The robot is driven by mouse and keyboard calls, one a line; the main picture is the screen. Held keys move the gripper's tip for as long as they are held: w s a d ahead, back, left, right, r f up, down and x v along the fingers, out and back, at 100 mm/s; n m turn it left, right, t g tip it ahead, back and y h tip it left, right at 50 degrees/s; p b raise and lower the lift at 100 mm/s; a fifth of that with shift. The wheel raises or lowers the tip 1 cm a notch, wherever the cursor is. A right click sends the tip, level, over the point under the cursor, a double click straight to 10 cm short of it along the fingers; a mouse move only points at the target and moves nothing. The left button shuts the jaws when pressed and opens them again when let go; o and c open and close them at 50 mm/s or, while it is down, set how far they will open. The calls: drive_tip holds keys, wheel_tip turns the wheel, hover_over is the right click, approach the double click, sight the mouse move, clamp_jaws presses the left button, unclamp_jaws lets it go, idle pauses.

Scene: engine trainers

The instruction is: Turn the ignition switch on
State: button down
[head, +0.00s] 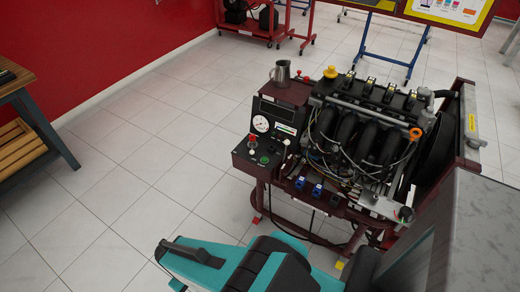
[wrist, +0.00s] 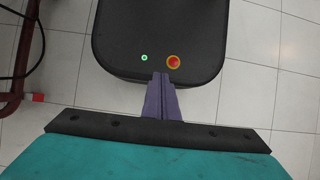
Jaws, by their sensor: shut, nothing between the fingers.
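The engine trainer (head: 355,140) stands right of centre in the head view, with a dark red control panel (head: 242,158) at its left end. The panel carries a red knob (head: 253,137), a green button (head: 264,160) and a round white gauge (head: 261,123). Small dark controls sit beside them; I cannot tell which one is the ignition switch. My gripper (wrist: 161,78) shows in the wrist view with its purple fingers together and empty. It points over my own dark body, apart from the panel. The head view shows my teal arm below the trainer, but not the fingertips.
Blue connectors (head: 317,190) line the trainer's front edge. A metal jug (head: 281,73) stands on top of the panel housing. A wooden bench (head: 22,125) stands at the far left. The tiled floor (head: 140,150) between the bench and trainer is clear.

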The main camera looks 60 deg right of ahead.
drive_tip(key=w+d+r+n+t+y+b, duration=0.1)
drive_tip(key=w+d+r+t, duration=0.15)
drive_tip(key=w+d, duration=0.55)
drive_tip(key=w+d+r+t+y, duration=0.1)
drive_tip(key=w+d+r, duration=0.3)
drive_tip(key=d, duration=0.7)
drive_tip(key=w+d+r+n+t+y+b, duration=0.15)
drive_tip(key=w+d+r, duration=0.3)
drive_tip(key=d, duration=0.55)
drive_tip(key=s+d+r+n+t, duration=0.1)
drive_tip(key=s+d+r, duration=0.3)
drive_tip(key=d, duration=0.7)
drive_tip(key=s+d+r+t+h, duration=0.1)
drive_tip(key=s+d+r, duration=0.3)
drive_tip(key=d+r, duration=0.4)
drive_tip(key=s+d+r+n+t, duration=0.1)
drive_tip(key=s+d+r, duration=0.3)
drive_tip(key=d, duration=1)
wheel_tip(320, 180, up, 2)
drive_tip(key=shift+s+r+n+t+b, duration=0.15)
drive_tip(key=shift+s+n+t+b, duration=0.15)
drive_tip(key=shift+t, duration=0.4)
drive_tip(key=shift+w+h, duration=0.1)
drive_tip(key=shift+h, duration=0.15)
